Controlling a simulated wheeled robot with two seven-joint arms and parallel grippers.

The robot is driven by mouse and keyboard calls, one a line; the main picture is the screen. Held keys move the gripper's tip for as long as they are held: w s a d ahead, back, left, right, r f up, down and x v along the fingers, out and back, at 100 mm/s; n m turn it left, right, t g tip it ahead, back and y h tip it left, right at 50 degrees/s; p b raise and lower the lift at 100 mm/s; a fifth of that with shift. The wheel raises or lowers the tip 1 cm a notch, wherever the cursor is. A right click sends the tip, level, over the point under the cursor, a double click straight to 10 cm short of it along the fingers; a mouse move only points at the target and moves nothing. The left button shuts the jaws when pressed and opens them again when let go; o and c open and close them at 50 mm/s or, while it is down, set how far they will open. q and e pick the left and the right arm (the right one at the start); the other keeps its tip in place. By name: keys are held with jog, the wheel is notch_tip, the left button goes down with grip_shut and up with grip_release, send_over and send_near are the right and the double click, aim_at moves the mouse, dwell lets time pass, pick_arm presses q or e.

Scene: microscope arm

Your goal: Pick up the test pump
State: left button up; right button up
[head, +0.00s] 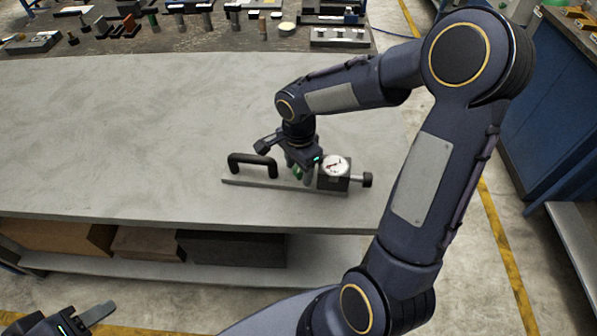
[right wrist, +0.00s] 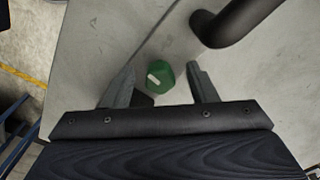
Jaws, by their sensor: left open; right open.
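The test pump (head: 240,181) lies on the grey workbench near its front right edge. It has a flat base, a black handle (head: 252,160) on the left, and a round white dial gauge (head: 336,166) with a black knob on the right. My right gripper (head: 298,174) is open and points down over the pump's middle. In the right wrist view a green knob (right wrist: 160,77) sits between its spread fingers (right wrist: 158,82), with visible gaps; the handle (right wrist: 232,22) shows at upper right. My left gripper (head: 90,316) is open and empty at the lower left, away from the bench.
The grey workbench (head: 110,125) is bare to the left of the pump. Several tools and parts stand on a dark table (head: 205,45) behind. Boxes (head: 148,243) sit on the shelf below. A blue cabinet (head: 550,120) stands at the right.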

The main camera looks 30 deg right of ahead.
jog(key=shift+f, duration=0.5)
grip_shut()
jog(key=shift+r, duration=0.1)
